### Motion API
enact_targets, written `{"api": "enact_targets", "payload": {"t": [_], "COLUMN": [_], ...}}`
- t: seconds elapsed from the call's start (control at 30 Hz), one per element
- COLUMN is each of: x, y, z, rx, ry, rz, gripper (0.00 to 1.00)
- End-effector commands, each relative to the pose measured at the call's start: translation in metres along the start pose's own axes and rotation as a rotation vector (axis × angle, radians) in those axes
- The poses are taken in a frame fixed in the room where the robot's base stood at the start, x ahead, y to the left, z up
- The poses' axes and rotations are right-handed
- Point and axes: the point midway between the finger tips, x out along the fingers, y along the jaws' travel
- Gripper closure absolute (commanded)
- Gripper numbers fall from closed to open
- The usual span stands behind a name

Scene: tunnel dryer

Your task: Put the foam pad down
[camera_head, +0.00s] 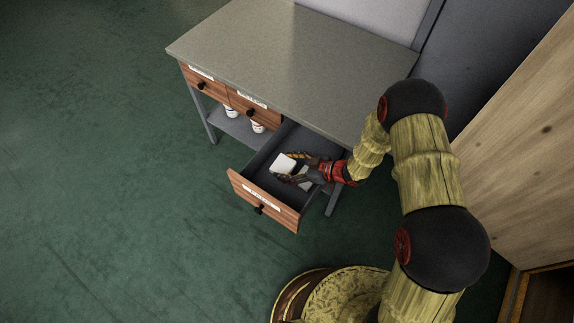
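A pale, flat foam pad (283,163) shows inside the open drawer (265,203), near its left side. My gripper (283,167) reaches into the drawer from the right. Its two dark fingers are spread to about the pad's width, one along the upper edge and one along the lower edge, and seem to hold it. Whether the pad touches the drawer floor cannot be told. A second pale piece (305,177) lies partly hidden beneath my gripper.
The drawer is pulled out from a grey-topped table (290,50). Two shut drawers (201,84) (250,108) are to its left. White cups (231,112) stand on the shelf (240,128) below. A wooden panel (520,140) is at right. The green floor at left is clear.

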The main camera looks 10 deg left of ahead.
Motion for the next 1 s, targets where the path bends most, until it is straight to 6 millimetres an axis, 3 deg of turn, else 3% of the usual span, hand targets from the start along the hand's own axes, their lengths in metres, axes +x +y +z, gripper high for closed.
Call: {"api": "enact_targets", "payload": {"t": [0.33,0.73,0.87,1.0], "x": [0.000,-0.004,-0.019,-0.049], "y": [0.000,0.000,0.001,0.002], "z": [0.000,-0.007,-0.013,-0.014], "rx": [0.000,0.000,0.004,0.003], "ry": [0.000,0.000,-0.001,0.000], "rz": [0.000,0.001,0.004,0.005], "gripper": [0.13,0.13,0.13,0.13]}}
